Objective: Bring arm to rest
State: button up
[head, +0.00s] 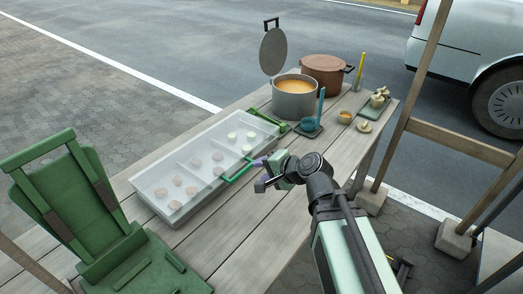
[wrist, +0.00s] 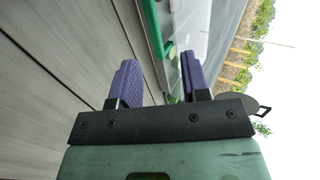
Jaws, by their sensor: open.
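My gripper (head: 262,174) is open and empty, with its purple jaws spread. It is above the wooden table, near the right side of the clear container, beside the green handle. In the wrist view the two purple jaws (wrist: 158,86) stand apart with nothing between them. My pale green and black arm reaches in from the lower right in the head view.
The long clear container (head: 158,206) holds several round pieces. The table's near-right boards are clear.

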jog(key=s+f+n+g+h, duration=0.1)
jog(key=n, duration=0.1)
jog(key=s+d+f+n+g, duration=0.1)
jog(key=s+f+n, duration=0.1)
jog(key=shift+d+f+g+h, duration=0.2)
jog(key=shift+f+g+h, duration=0.05)
jog(key=shift+g+h, duration=0.15)
jog(key=s+d+f+n+g+h, duration=0.1)
jog(key=s+d+f+n+h, duration=0.1)
jog(key=d, duration=0.1)
jog(key=shift+s+f+g, duration=0.1)
jog(key=shift+f+g, duration=0.15)
jog(key=shift+g, duration=0.15)
jog(key=s+d+g+h, duration=0.1)
jog(key=d, duration=0.2)
jog(key=s+d+f+n+g+h, duration=0.1)
jog(key=d+h, duration=0.1)
jog(key=d, duration=0.1)
jog(key=s+d+f+n+h, duration=0.1)
jog(key=s+d+h, duration=0.1)
jog(key=d, duration=0.1)
jog(key=shift+d+f+g, duration=0.1)
jog(key=shift+f+g, duration=0.1)
jog(key=shift+g, duration=0.2)
notch_tip(320, 180, up, 12)
jog(key=d+p, duration=0.1)
jog(key=p, duration=1.1)
jog(key=shift+d+r, duration=0.2)
jog(key=shift+d, duration=0.2)
